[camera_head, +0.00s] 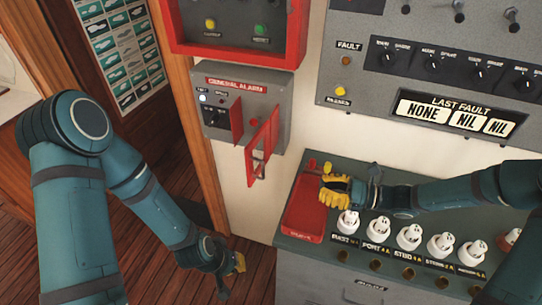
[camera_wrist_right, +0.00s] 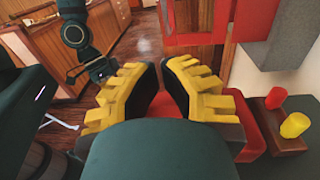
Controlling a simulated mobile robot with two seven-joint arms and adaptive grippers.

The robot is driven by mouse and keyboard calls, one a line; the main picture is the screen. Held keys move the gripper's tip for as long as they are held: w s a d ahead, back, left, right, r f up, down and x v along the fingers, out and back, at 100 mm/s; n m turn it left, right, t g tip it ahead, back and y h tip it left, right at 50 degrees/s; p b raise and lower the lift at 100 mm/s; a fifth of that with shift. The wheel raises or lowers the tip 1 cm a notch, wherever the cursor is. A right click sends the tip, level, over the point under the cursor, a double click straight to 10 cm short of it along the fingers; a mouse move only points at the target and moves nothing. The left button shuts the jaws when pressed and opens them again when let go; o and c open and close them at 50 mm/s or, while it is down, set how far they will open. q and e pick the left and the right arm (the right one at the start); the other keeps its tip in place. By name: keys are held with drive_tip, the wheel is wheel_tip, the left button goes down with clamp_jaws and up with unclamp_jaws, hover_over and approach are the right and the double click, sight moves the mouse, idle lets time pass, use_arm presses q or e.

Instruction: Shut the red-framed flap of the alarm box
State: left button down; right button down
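The grey alarm box (camera_head: 215,100), labelled GENERAL ALARM, is on the pale wall. Its red-framed flap (camera_head: 274,134) stands open, sticking out from the box's right part. A second red panel (camera_head: 237,122) sticks out left of it. The wrist view shows a red frame (camera_wrist_right: 195,39) ahead, beside a grey box (camera_wrist_right: 284,38). My right gripper (camera_head: 324,190) is below and right of the flap, apart from it, over a red panel on the console. In the wrist view its yellow fingers (camera_wrist_right: 161,66) are empty with a gap between them. My left gripper (camera_head: 239,263) hangs low over the floor; its fingers are too small to judge.
The console (camera_head: 350,258) below carries a red panel (camera_head: 304,208) and a row of white knobs (camera_head: 378,228). A red-framed box (camera_head: 237,50) is above the alarm box. A grey fault panel (camera_head: 420,90) is at right. The space directly before the flap looks clear.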

use_arm(q)
drive_tip(key=shift+w+r, duration=0.2)
use_arm(e)
approach(249, 173)
drive_tip(key=x, duration=0.4)
drive_tip(key=shift+f, duration=0.1)
drive_tip(key=shift+a, duration=0.15)
idle(0.5)
use_arm(q)
drive_tip(key=shift+w+a, duration=0.1)
use_arm(e)
drive_tip(key=shift+t, duration=0.3)
